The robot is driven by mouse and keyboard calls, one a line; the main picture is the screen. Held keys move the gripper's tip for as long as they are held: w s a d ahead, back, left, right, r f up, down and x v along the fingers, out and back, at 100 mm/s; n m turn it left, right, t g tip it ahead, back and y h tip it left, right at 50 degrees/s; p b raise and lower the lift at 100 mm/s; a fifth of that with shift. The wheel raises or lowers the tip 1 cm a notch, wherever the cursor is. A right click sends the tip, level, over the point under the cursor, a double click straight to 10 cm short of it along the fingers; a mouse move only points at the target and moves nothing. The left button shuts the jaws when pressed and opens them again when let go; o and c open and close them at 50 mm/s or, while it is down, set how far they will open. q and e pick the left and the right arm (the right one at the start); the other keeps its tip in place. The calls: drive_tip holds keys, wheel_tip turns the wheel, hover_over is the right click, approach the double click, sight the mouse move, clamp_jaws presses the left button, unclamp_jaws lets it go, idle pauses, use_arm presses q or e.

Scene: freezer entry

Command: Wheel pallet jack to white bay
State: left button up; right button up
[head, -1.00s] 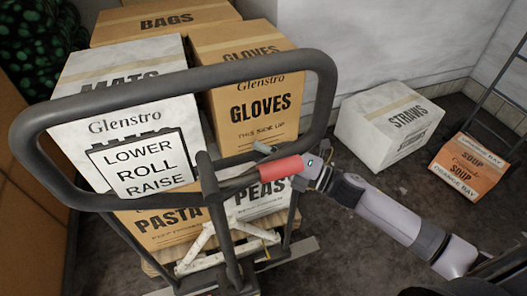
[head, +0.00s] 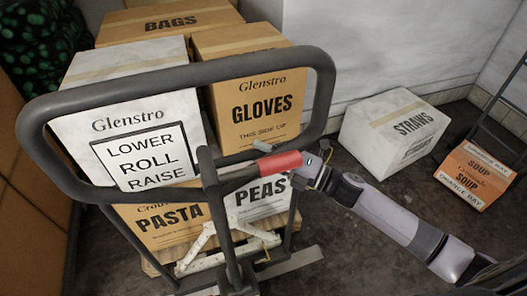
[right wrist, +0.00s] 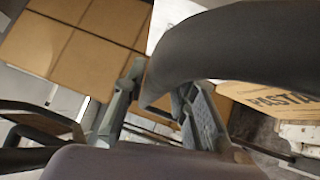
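The pallet jack's dark grey loop handle (head: 180,72) stands close in front of me in the head view, with a LOWER ROLL RAISE sign (head: 146,160). Its forks are under a wooden pallet (head: 155,262) stacked with cartons. My right gripper (head: 268,152) is at the lower right of the loop, by a red sleeve (head: 280,161). In the right wrist view, its two fingers (right wrist: 165,112) lie on either side of the dark handle bar (right wrist: 230,50), seemingly closed on it; the contact is partly hidden. My left gripper is not in view. No white bay can be made out.
A white STRAWS carton (head: 394,132) and an orange SOUP carton (head: 474,176) sit on the floor to the right, near a dark ladder-like frame (head: 500,105). A pale wall (head: 350,45) stands behind. Dark floor is bare between load and cartons.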

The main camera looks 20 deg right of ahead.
drive_tip(key=shift+o, duration=1.2)
drive_tip(key=shift+s+d+r, duration=0.1)
drive_tip(key=shift+s+r, duration=0.05)
drive_tip(key=shift+s, duration=0.2)
drive_tip(key=shift+o, duration=0.2)
drive_tip(key=shift+w, duration=0.1)
drive_tip(key=v, duration=1.2)
